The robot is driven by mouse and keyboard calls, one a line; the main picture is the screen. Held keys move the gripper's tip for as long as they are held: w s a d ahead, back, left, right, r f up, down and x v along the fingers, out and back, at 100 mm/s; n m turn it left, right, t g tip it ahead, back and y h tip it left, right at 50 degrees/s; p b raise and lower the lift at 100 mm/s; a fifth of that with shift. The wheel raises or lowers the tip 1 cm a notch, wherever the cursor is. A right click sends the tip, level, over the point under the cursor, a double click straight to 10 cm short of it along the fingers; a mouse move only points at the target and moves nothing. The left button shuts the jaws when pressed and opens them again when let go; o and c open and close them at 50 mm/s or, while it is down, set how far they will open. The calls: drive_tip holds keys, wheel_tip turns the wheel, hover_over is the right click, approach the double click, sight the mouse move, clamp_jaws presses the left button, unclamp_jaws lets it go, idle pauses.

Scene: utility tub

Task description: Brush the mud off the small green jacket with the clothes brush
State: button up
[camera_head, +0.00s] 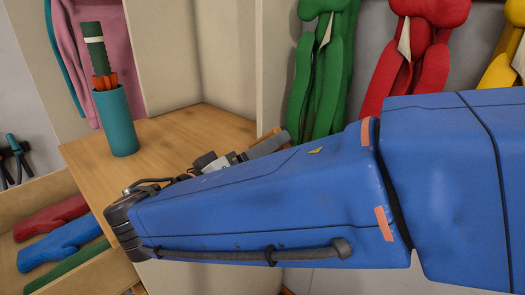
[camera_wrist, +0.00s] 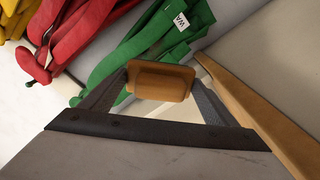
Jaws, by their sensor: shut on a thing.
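The green jacket (camera_head: 322,70) hangs on the grey wall in the head view, its lower part hidden behind my blue arm. In the wrist view the green jacket (camera_wrist: 135,55) hangs just beyond my gripper (camera_wrist: 160,88), with a white tag on it. My gripper is shut on a tan wooden block, which looks like the back of the clothes brush (camera_wrist: 160,76). The bristles are hidden, and I cannot tell whether the brush touches the jacket. No mud shows clearly.
A red garment (camera_head: 420,40) and a yellow one (camera_head: 505,60) hang right of the green one. A teal cup (camera_head: 115,122) with a green-handled item stands on the wooden top (camera_head: 185,135). A bin (camera_head: 15,255) with folded clothes is lower left. A wooden edge (camera_wrist: 250,105) runs close right of my gripper.

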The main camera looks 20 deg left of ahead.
drive_tip(key=shift+x, duration=2.9)
drive_tip(key=shift+x, duration=1.25)
drive_tip(key=shift+d, duration=0.15)
